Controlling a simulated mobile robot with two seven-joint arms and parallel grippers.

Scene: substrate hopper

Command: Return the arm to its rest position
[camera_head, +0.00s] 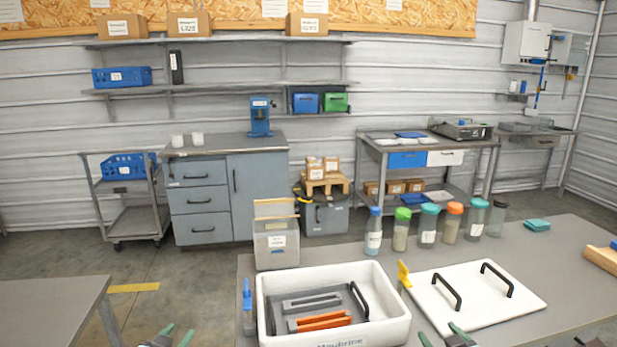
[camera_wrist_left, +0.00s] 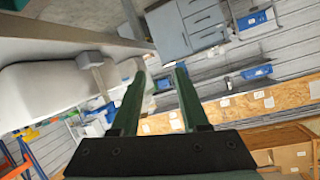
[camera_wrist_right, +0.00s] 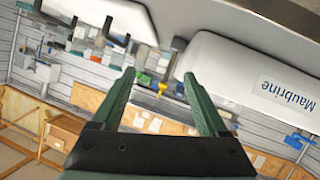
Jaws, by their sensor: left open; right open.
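My left gripper (camera_head: 168,335) is open and empty at the bottom edge of the head view, left of the table; its fingers also show in the left wrist view (camera_wrist_left: 160,72). My right gripper (camera_head: 447,334) is open and empty at the table's front edge, just below the white lid (camera_head: 475,300); its fingers also show in the right wrist view (camera_wrist_right: 160,77). The white hopper bin (camera_head: 393,329) stands open on the table between the two grippers. A grey tool tray and orange pieces lie inside it. Most of both arms is hidden.
The grey table (camera_head: 570,245) carries several capped jars (camera_head: 428,225), a clear container (camera_head: 276,247), a yellow clip (camera_head: 404,273) and a teal block (camera_head: 537,225). Another table (camera_head: 50,300) stands at the left. Open floor lies between the tables.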

